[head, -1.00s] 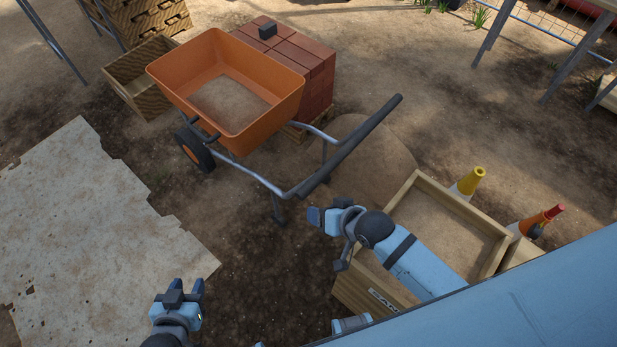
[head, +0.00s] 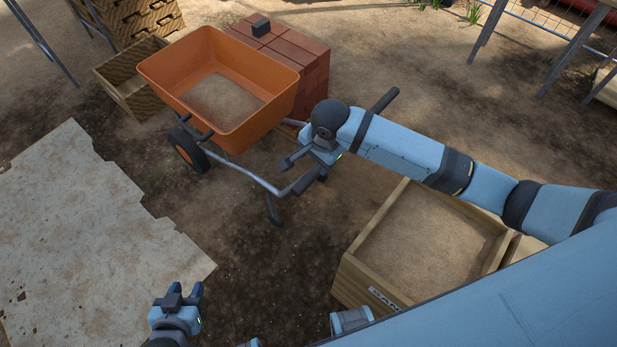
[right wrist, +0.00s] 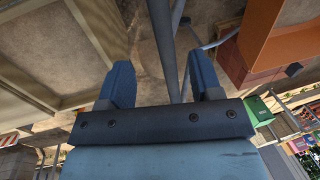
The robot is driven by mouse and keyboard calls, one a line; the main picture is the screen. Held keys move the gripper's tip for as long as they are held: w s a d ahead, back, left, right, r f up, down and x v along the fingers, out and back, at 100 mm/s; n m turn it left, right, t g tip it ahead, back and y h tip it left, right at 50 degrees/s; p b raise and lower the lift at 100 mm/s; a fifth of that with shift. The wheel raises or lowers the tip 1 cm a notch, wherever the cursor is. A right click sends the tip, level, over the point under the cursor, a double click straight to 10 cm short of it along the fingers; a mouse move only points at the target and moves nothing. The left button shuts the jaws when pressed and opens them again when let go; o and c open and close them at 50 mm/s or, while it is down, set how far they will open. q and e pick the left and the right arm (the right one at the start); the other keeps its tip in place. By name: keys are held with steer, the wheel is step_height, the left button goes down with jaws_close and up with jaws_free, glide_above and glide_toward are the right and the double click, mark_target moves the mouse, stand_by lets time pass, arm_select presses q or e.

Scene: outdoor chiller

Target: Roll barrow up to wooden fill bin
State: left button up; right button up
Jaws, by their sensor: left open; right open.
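The orange barrow (head: 262,122) stands upright at upper centre in the head view, with sand in its tray and a dark wheel at its left. Its dark handlebar (head: 386,99) is partly hidden by my right arm. My right gripper (head: 303,168) is open at the handlebar; in the right wrist view a grey bar passes between its fingers (right wrist: 160,82), but I cannot tell whether they touch it. My left gripper (head: 184,290) is open and empty over the ground at bottom left. An open wooden bin (head: 145,98) stands behind and left of the barrow.
A second wooden bin (head: 372,292), full of sand, stands at lower right near my body. Red bricks (head: 312,78) are stacked behind the barrow. A pale flat sheet (head: 90,235) lies on the ground at left. Bare dirt lies between the sheet and the sand bin.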

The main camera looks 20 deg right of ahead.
mark_target(309, 177)
steer(key=f, duration=0.4)
steer(key=w+a+f, duration=0.1)
steer(key=f, duration=0.2)
steer(key=w+f, duration=0.1)
steer(key=f, duration=0.3)
steer(key=shift+a+f, duration=0.15)
steer(key=shift+f, duration=0.15)
jaws_close()
